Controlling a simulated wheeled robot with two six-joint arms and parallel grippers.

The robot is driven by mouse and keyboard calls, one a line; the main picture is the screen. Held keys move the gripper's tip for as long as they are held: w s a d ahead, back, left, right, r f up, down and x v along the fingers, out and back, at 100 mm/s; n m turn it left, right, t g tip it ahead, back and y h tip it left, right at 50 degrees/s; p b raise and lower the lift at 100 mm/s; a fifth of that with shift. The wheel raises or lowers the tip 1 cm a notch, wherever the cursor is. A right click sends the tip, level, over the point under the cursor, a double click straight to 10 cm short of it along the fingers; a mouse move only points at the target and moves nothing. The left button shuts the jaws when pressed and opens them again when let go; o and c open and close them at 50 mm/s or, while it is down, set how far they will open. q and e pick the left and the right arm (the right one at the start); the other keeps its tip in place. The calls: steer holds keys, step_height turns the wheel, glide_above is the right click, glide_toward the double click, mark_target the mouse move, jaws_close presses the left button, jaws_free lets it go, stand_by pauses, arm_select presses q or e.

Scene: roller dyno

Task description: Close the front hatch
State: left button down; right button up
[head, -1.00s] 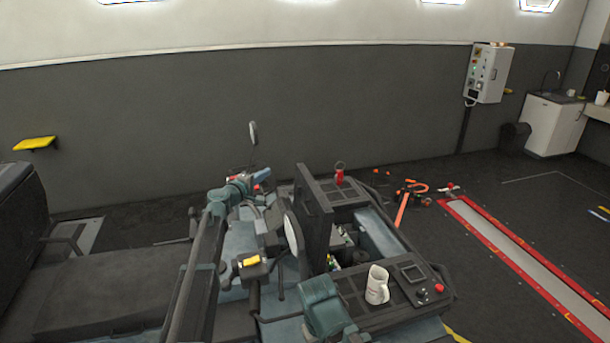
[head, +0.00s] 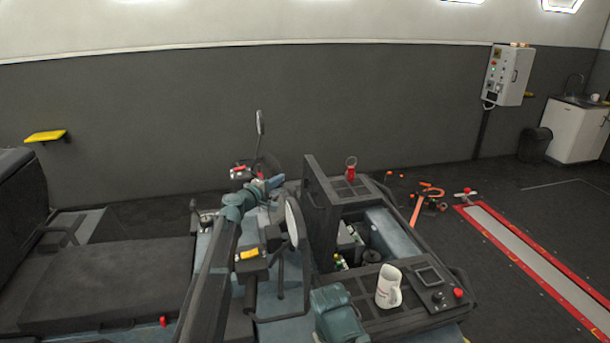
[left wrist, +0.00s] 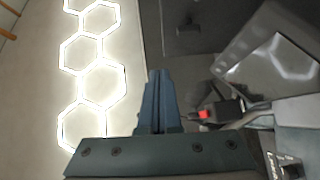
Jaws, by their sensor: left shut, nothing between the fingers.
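The front hatch (head: 320,208) looks like a dark panel standing upright, open, at the left edge of a bay (head: 358,245) in the vehicle's front. Parts show inside the bay. My left gripper (head: 275,182) is left of the hatch's upper part, and I see no contact between them. Its blue fingers are shut and empty; they also show in the left wrist view (left wrist: 158,100). The hatch cannot be made out clearly in that view. My right gripper is not in view.
Orange tools (head: 415,208) lie on the floor.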

mark_target(316, 171)
arm_select(q)
steer(key=shift+s+d+b+x, duration=0.15)
steer(key=shift+s+d+x, duration=0.2)
steer(key=shift+x, duration=1.8)
steer(key=shift+s+d+b+x, duration=0.15)
steer(key=shift+d+x, duration=0.3)
steer(key=shift+x, duration=1.65)
steer(key=shift+s+d+b+x, duration=0.2)
steer(key=shift+d+x, duration=0.2)
steer(key=shift+x, duration=1.75)
steer(key=shift+w+d+r+p, duration=0.1)
steer(key=shift+d+r+p, duration=0.05)
steer(key=shift+d+p, duration=0.2)
steer(key=d, duration=0.1)
steer(key=d+m+p, duration=0.1)
steer(key=d, duration=0.1)
steer(key=shift+w+r+g+p, duration=0.1)
steer(key=shift+w+g+p, duration=0.2)
steer(key=shift+w, duration=0.1)
steer(key=shift+d+y, duration=0.25)
steer(key=shift+y, duration=0.15)
